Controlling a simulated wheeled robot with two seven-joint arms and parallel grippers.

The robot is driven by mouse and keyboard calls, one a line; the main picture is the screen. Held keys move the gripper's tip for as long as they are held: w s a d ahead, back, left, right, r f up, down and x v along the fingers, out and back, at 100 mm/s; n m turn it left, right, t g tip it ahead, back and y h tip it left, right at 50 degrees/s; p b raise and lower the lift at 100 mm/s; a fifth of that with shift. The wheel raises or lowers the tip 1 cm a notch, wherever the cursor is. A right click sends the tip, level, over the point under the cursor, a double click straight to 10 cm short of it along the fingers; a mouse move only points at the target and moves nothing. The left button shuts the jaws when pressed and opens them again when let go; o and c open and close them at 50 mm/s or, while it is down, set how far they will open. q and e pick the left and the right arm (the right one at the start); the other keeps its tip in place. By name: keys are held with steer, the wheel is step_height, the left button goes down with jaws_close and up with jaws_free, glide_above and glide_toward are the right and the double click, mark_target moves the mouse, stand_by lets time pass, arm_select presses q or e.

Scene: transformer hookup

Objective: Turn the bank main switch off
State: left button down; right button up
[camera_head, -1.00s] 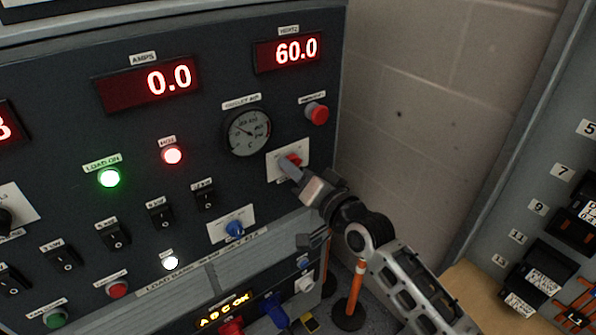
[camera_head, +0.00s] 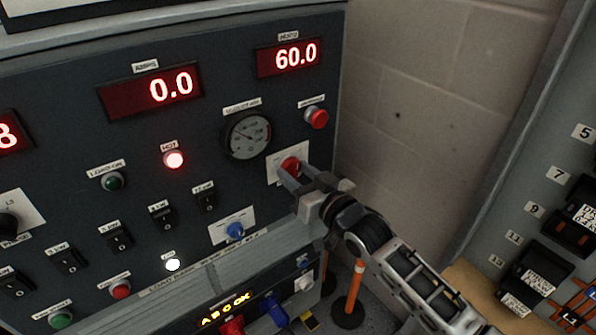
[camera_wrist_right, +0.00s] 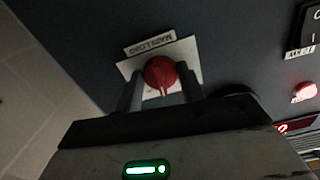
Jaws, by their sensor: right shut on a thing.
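The bank main switch is a red rotary knob (camera_head: 289,166) on a white plate on the dark panel. It also shows in the right wrist view (camera_wrist_right: 160,74), under a label that reads upside down there. My right gripper (camera_head: 292,178) is at the knob, shut on it, with one finger on each side. In the right wrist view its fingers (camera_wrist_right: 160,92) flank the knob. The green LOAD ON lamp (camera_head: 113,182) is dark. The red HOT lamp (camera_head: 174,159) is lit. My left gripper is not in view.
A round gauge (camera_head: 248,136) and a red push button (camera_head: 316,117) sit close to the knob. A blue knob (camera_head: 235,230) and several black rocker switches (camera_head: 163,217) are lower left. A block wall (camera_head: 440,90) stands to the right. An orange post (camera_head: 355,285) stands below.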

steer(key=n+p, duration=0.1)
steer(key=n, duration=0.4)
steer(key=shift+n, duration=0.3)
steer(key=n, duration=0.4)
steer(key=shift+d+n+p, duration=0.1)
steer(key=shift+n+p, duration=0.2)
steer(key=o, duration=1)
steer(key=shift+c, duration=0.2)
steer(key=b+v, duration=0.1)
steer(key=v, duration=1.5)
